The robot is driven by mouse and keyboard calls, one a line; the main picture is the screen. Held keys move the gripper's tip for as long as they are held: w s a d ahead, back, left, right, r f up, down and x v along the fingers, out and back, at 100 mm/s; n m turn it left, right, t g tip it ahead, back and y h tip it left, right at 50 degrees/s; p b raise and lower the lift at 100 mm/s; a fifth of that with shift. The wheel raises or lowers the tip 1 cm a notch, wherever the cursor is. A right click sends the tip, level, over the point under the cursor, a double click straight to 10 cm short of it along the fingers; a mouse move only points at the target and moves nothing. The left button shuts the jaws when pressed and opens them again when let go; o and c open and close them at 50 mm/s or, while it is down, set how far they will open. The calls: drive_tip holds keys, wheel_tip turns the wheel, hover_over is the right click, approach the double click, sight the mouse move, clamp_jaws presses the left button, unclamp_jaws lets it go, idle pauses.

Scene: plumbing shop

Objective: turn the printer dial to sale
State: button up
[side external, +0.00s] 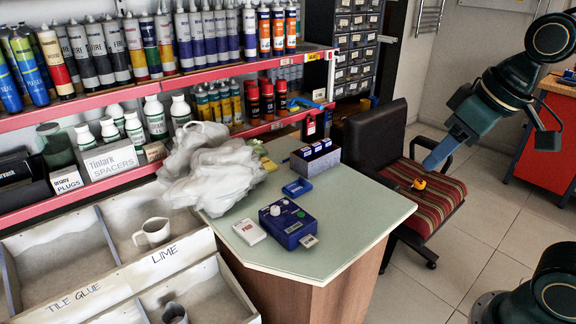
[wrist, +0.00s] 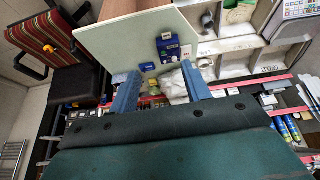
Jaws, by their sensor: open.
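The printer (side external: 288,222) is a small blue box on the pale counter top, with a pale round knob (side external: 275,210) on its upper face. A paper label (side external: 309,241) lies at its front edge. The dial's setting is too small to read. The printer also shows in the wrist view (wrist: 168,47), beyond my fingertips. My gripper (side external: 437,155) is in the air above the striped chair seat, to the right of the counter and well apart from the printer. In the wrist view its two blue fingers (wrist: 160,82) are spread wide with nothing between them.
The counter (side external: 345,213) also holds a white card box (side external: 249,231), a flat blue pad (side external: 297,187), a box of small packs (side external: 315,158) and crumpled plastic bags (side external: 215,165). A chair (side external: 375,140) stands close to its right. Loaded shelves line the back.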

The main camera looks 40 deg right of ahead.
drive_tip(key=w+r+g, duration=0.1)
drive_tip(key=w+r, duration=0.1)
drive_tip(key=w, duration=1)
drive_tip(key=n+g, duration=0.2)
drive_tip(key=g, duration=0.2)
hover_over(275, 208)
wheel_tip(275, 208, down, 22)
drive_tip(key=shift+f, duration=0.2)
drive_tip(key=shift+f, duration=0.1)
drive_tip(key=shift+f, duration=6.8)
